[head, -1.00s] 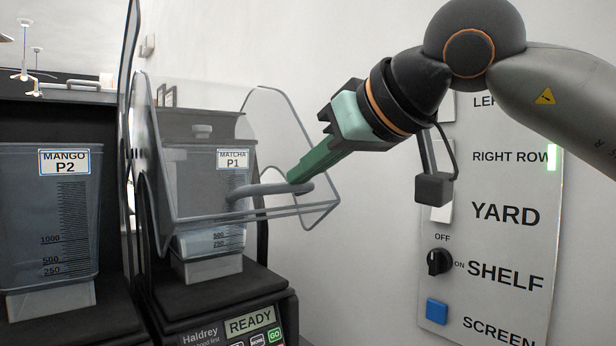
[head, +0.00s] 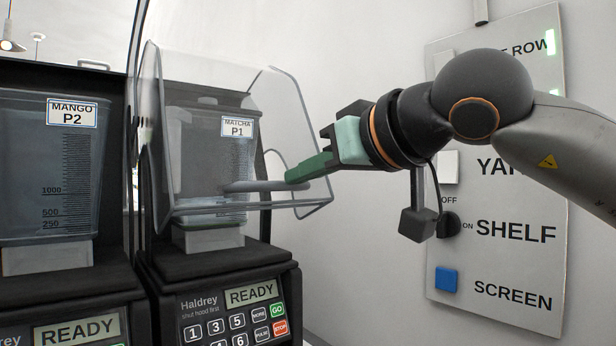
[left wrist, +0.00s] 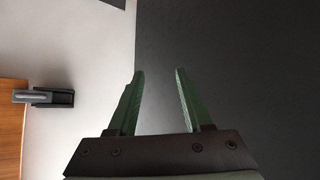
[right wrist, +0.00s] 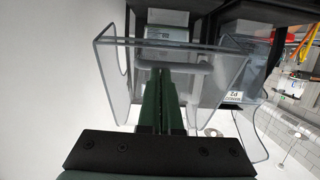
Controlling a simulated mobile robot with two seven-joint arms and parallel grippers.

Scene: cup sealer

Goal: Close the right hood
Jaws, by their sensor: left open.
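The right hood (head: 285,110) is a clear, open-sided cover over the right blender, around the jar labelled MATCHA P1 (head: 236,150). A grey bar handle (head: 250,186) runs along its front. My right gripper (head: 289,179) is at the handle's right part, fingertips against or very near the bar. In the right wrist view its fingers (right wrist: 162,74) are together at the handle (right wrist: 195,66), with the bar running across their tips, not visibly between them. The hood's lower edge stands out in front of the jar, above the keypad. My left gripper (left wrist: 159,73) is open and empty, away from the blender.
The left blender's MANGO P2 jar (head: 50,165) stands close on the left. Below the hood is a keypad panel (head: 235,315) with a READY display (head: 252,293). A wall switch board (head: 495,260) is at right, behind my right arm. Open space lies between.

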